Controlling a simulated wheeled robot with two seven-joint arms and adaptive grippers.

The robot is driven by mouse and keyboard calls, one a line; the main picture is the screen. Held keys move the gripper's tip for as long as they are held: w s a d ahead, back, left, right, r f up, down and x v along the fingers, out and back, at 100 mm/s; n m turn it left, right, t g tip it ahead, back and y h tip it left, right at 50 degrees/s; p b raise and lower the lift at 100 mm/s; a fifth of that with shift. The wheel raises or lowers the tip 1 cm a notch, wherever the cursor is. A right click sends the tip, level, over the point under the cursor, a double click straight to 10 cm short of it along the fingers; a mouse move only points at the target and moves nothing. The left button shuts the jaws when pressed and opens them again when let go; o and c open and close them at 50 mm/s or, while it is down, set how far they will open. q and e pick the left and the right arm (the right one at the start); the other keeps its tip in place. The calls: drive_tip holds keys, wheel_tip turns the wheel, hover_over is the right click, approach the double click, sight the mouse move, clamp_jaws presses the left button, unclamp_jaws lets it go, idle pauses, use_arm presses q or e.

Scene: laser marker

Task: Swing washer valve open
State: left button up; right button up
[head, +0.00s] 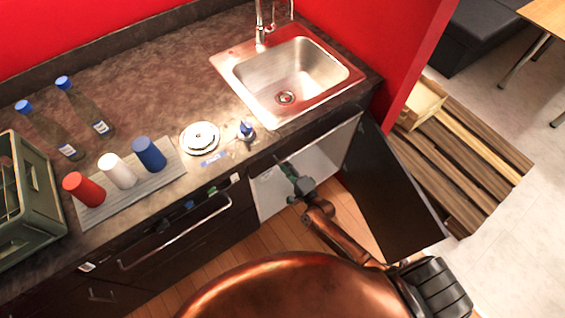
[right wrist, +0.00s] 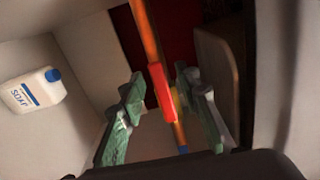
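In the right wrist view a red valve handle (right wrist: 161,86) stands in front of a pipe that is orange above (right wrist: 145,32) and blue below (right wrist: 179,135). A small yellow part (right wrist: 176,100) shows beside the handle. My right gripper (right wrist: 160,84) is open, with one green finger to the left of the handle and one to the right. I cannot tell whether either finger touches it. In the head view my right gripper (head: 289,171) reaches into the open cabinet under the sink. The valve is hidden there. My left gripper is not in view.
The cabinet door (head: 385,195) stands open right of my right arm. A white soap jug (right wrist: 33,90) is at the left inside the cabinet, and a board (right wrist: 217,65) leans at the right.

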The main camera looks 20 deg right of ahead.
drive_tip(key=v, duration=1.2)
drive_tip(key=s+d+f+n+g+h+p, duration=0.1)
drive_tip(key=s+d+f+n+g, duration=0.2)
drive_tip(key=s+f, duration=0.5)
drive_tip(key=s+d+f+n+g+h+p, duration=0.1)
drive_tip(key=s+d+f+n+g+p, duration=0.3)
drive_tip(key=f, duration=0.7)
drive_tip(key=s+d+f+n+g+h+b, duration=0.1)
drive_tip(key=s+f+n+g, duration=0.15)
drive_tip(key=s+f, duration=0.6)
use_arm(q)
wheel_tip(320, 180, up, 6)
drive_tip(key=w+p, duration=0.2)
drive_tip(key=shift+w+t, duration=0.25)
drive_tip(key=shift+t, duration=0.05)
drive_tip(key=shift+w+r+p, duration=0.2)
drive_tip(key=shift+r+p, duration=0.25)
drive_tip(key=shift+p, duration=0.1)
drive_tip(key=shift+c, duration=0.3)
use_arm(e)
drive_tip(key=s+f+n+g, duration=0.2)
drive_tip(key=s+f, duration=0.2)
drive_tip(key=s, duration=0.6)
drive_tip(key=s+f+n+g, duration=0.3)
drive_tip(key=s+f, duration=0.1)
drive_tip(key=s, duration=0.7)
drive_tip(key=s+f+n+g+h, duration=0.1)
drive_tip(key=s+f, duration=0.3)
drive_tip(key=s, duration=0.6)
drive_tip(key=shift+n+g, duration=0.85)
